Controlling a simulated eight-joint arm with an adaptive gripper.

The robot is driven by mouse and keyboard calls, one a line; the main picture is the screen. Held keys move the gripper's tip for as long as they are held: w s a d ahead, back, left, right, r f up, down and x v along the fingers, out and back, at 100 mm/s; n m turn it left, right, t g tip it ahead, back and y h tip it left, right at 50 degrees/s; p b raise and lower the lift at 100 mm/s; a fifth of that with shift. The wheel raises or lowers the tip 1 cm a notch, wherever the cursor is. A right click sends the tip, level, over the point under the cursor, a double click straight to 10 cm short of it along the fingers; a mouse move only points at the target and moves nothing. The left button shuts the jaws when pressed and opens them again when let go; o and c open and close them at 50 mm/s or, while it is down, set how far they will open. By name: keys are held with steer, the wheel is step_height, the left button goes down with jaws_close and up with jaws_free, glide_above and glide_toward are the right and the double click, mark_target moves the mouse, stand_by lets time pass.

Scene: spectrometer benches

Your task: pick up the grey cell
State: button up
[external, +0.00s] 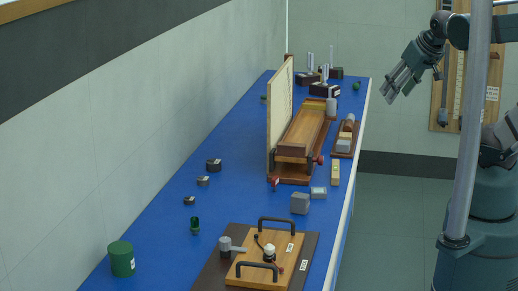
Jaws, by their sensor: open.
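My gripper (388,96) is open and empty, up in the air to the right of the blue bench, pointing down and left. It is well apart from everything on the bench. A grey block (300,204) sits on the blue bench near its right edge, in front of the wooden apparatus. A smaller pale grey block (318,193) lies just behind it to the right. A grey cylinder (331,107) stands farther back. I cannot tell for sure which of these is the grey cell.
The blue bench (155,222) runs along the wall. A wooden apparatus with an upright panel (281,105) stands mid-bench. A board with black handles (262,268) lies in front. A green cylinder (122,259) and several small dark pieces are at left. A grey pole (470,130) stands at right.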

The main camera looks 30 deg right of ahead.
steer(key=shift+o, duration=0.2)
steer(key=shift+a, duration=0.1)
steer(key=n+g+h+b, duration=0.1)
steer(key=n+g+h, duration=0.35)
steer(key=n, duration=2.05)
glide_above(300, 195)
steer(key=s+a, duration=0.1)
steer(key=a, duration=0.1)
step_height(300, 195, down, 22)
steer(key=shift+s+a+y, duration=0.15)
steer(key=shift+s+y, duration=0.1)
steer(key=shift+y, duration=0.1)
steer(key=shift+b+x, duration=0.3)
steer(key=shift+x, duration=0.9)
steer(key=shift+f, duration=0.1)
